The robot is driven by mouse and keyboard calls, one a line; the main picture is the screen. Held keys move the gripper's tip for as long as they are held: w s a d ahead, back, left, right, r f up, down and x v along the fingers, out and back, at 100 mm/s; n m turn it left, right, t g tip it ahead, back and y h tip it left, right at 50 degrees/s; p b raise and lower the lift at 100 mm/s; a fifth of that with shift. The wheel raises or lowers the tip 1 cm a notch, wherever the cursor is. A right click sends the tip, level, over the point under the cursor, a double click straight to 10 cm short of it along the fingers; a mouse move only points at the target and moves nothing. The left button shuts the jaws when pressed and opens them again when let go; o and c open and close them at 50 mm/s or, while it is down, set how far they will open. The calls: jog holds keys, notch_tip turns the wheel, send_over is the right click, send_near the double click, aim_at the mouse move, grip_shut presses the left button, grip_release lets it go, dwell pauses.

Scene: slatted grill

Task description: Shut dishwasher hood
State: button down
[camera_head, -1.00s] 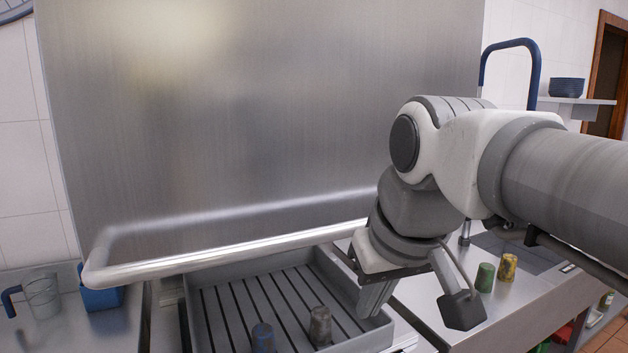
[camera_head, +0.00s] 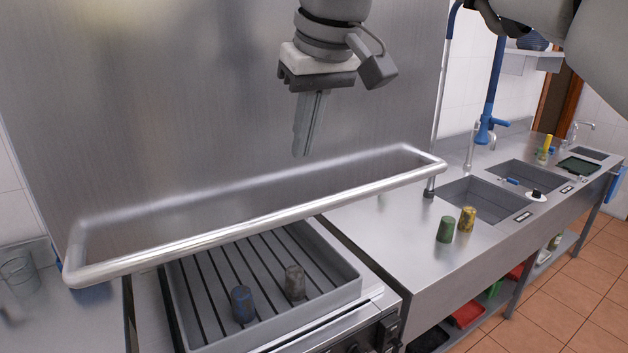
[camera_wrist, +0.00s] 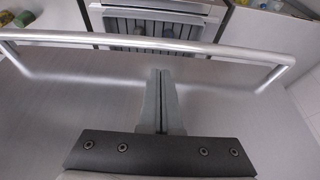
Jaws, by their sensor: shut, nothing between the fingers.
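The dishwasher hood (camera_head: 200,110) is a large brushed steel panel with a long bar handle (camera_head: 260,223) along its lower front edge. The hood is raised, with open space between the handle and the slatted rack (camera_head: 345,290) below. My gripper (camera_head: 302,152) points down, shut and empty, above the handle bar and in front of the panel. In the wrist view my gripper's fingers (camera_wrist: 161,75) are together, and the handle (camera_wrist: 150,42) crosses the picture beyond them. I cannot tell from these views whether the fingers touch the panel.
Two cups, one blue (camera_head: 243,304) and one grey-brown (camera_head: 295,282), stand on the rack. Green (camera_head: 445,229) and yellow (camera_head: 467,219) cups stand on the steel counter (camera_head: 375,235) to the right, near the sinks. A blue-handled tap (camera_head: 490,110) rises behind the counter.

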aim_at(293, 207)
jog(key=x, duration=1)
jog(key=shift+s+d+f, duration=0.1)
jog(key=shift+s+d, duration=0.05)
jog(key=shift+s, duration=0.15)
notch_tip(293, 207, down, 40)
jog(key=b, duration=2.7)
jog(key=w+p+v, duration=0.1)
jog(key=p+v, duration=0.5)
jog(key=v, duration=0.8)
jog(key=s+d+r+m+t+h+p, duration=0.2)
jog(key=s+d+m+p, duration=0.4)
jog(key=s+d, duration=0.9)
jog(key=shift+s+d+r+p, duration=0.2)
jog(key=shift+r+p, duration=0.55)
jog(key=shift+p, duration=0.45)
